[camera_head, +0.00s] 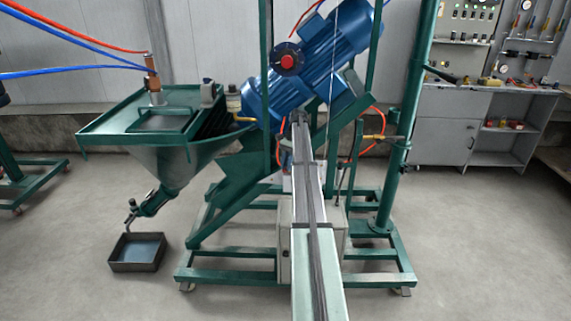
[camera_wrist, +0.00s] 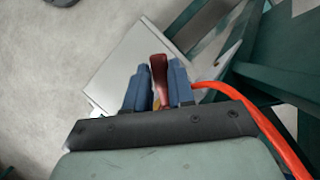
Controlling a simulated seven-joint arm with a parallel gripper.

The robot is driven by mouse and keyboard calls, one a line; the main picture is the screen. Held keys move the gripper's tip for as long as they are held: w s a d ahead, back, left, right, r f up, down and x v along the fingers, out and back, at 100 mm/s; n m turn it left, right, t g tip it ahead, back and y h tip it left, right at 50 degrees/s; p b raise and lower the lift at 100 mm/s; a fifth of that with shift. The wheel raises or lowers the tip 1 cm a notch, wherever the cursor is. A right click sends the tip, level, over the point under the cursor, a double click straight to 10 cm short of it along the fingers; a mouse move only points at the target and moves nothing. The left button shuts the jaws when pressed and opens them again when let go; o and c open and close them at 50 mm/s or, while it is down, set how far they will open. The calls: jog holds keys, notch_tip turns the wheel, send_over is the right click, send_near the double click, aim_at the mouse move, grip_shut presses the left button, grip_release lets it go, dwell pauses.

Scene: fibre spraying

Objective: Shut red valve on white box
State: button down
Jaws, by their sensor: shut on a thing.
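In the wrist view, the red valve handle (camera_wrist: 158,72) stands between the two blue fingers of my gripper (camera_wrist: 158,84). The fingers are closed on the red handle, and a bit of brass shows at its base. The white box (camera_wrist: 140,60) lies behind and below the fingers, with its flat top in sight. In the head view, the white box (camera_head: 284,240) sits low on the green frame, partly hidden by my arm. My gripper and the red valve are hidden behind my arm there.
An orange hose (camera_wrist: 245,98) runs from beside the fingers to the right. Green frame bars (camera_wrist: 285,85) stand close on the right. A large blue motor (camera_head: 310,65) is above, and a green hopper (camera_head: 160,125) stands to the left. Open floor lies at the front right.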

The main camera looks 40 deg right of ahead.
jog(key=shift+s+d+n+g+h, duration=0.15)
jog(key=shift+s+n+g, duration=0.1)
jog(key=shift+n, duration=0.4)
jog(key=shift+s+n+g+h, duration=0.15)
jog(key=shift+s+n, duration=0.05)
jog(key=shift+n, duration=0.45)
jog(key=c, duration=1)
grip_release()
jog(key=shift+o, duration=0.2)
